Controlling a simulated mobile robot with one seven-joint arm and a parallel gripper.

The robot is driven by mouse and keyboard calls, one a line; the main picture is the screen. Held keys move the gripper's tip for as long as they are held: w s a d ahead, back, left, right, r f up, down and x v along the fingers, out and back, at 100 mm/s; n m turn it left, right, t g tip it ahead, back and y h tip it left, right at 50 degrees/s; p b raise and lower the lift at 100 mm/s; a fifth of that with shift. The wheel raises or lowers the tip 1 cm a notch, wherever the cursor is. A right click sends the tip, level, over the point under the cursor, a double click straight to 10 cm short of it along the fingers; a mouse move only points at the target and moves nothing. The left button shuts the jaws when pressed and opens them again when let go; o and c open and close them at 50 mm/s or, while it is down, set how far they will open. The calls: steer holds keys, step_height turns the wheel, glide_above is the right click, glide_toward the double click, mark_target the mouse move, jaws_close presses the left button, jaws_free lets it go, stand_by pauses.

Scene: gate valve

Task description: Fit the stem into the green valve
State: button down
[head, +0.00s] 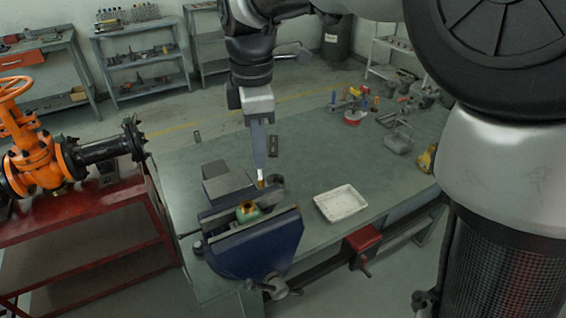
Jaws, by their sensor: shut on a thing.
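The green valve (247,213) is held upright between the jaws of the blue vise (255,246), and its top opening shows a brass-yellow inside. My gripper (260,174) points down and is shut on a small brass-coloured piece, the stem (261,184). The stem shows just below the pale fingertips, behind and slightly right of the valve in the picture. It appears apart from the valve, but its exact height is hard to tell. Most of the stem is hidden by the fingers or too small to make out.
A white tray (341,203) lies on the green workbench (300,160) right of the vise. Tools and a red container (354,117) stand at the back right. An orange gate valve (35,160) sits on a red cart at left. The bench middle is clear.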

steer(key=a+r+n, duration=0.1)
steer(key=s+a+r+n, duration=0.1)
steer(key=s+r+n, duration=0.1)
steer(key=r, duration=0.1)
steer(key=shift+s+a, duration=0.25)
steer(key=shift+a, duration=0.15)
steer(key=shift+p, duration=0.35)
steer(key=shift+f+b, duration=1.85)
steer(key=shift+f, duration=1.05)
steer(key=shift+p, duration=0.6)
steer(key=shift+f+b, duration=1.85)
steer(key=shift+f, duration=1.25)
steer(key=c, duration=1.8)
jaws_free()
steer(key=shift+o, duration=0.2)
step_height(320, 180, up, 17)
steer(key=p, duration=0.2)
steer(key=shift+r+p, duration=0.2)
steer(key=shift+p, duration=0.2)
